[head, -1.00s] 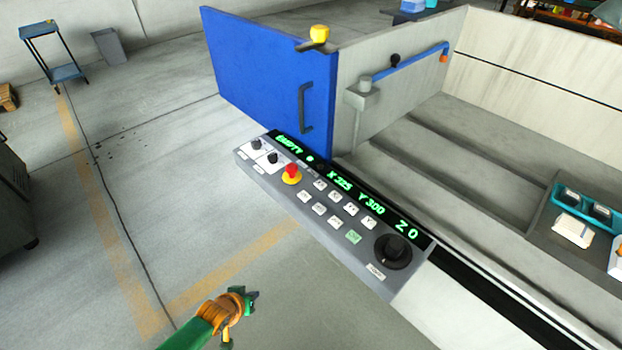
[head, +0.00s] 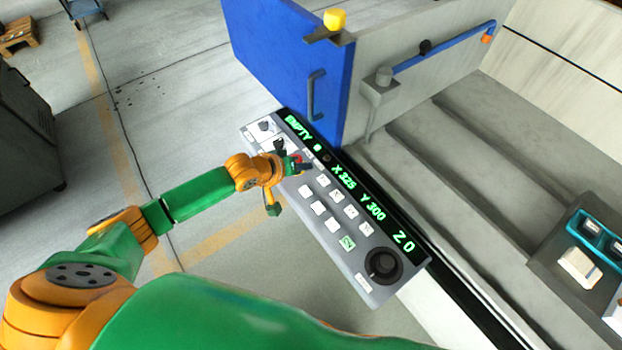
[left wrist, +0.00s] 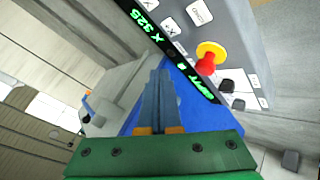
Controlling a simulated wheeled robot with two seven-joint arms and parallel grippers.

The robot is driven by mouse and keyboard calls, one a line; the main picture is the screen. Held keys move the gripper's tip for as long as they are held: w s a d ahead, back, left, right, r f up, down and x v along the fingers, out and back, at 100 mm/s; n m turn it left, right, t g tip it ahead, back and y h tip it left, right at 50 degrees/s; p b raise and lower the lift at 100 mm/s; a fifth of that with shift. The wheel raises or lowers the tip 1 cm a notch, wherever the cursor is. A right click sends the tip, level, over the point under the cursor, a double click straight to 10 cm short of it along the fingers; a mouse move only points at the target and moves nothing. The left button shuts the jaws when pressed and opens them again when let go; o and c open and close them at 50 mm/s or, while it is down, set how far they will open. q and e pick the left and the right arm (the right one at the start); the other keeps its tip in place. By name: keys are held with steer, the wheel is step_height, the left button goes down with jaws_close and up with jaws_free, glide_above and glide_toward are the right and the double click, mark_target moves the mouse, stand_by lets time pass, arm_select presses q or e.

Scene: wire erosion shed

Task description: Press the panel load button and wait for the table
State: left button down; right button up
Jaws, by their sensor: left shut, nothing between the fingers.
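The control panel (head: 325,225) stands beside the machine, with a lit display (head: 343,180) reading EMPTY, X 325, Y 300, Z 0. Several pale buttons and one green button (head: 347,243) lie on it; their labels are too small to read in the head view. My left gripper (head: 303,165) is over the panel's upper part, partly covering the red stop button (head: 297,157). In the left wrist view its fingers (left wrist: 160,78) are shut and empty, with the red and yellow stop button (left wrist: 208,58) to their right. I cannot tell whether the fingertips touch the panel. My right gripper is not in view.
A blue door (head: 285,65) with a grey handle stands behind the panel. A black dial (head: 383,266) sits at the panel's near end. The machine's stepped grey bed (head: 450,170) lies to the right, with a teal tray (head: 592,232).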

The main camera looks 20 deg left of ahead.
mark_target(303, 194)
arm_select(q)
steer(key=shift+s+a, duration=0.1)
steer(key=shift+s, duration=0.4)
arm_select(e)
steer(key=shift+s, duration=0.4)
arm_select(q)
step_height(303, 194, down, 8)
steer(key=b, duration=0.7)
steer(key=shift+w, duration=0.15)
steer(key=shift+f, duration=0.4)
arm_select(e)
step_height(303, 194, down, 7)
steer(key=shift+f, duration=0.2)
arm_select(q)
steer(key=shift+f, duration=0.1)
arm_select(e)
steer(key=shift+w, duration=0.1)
arm_select(q)
steer(key=shift+f+b, duration=0.3)
steer(key=shift+b, duration=0.05)
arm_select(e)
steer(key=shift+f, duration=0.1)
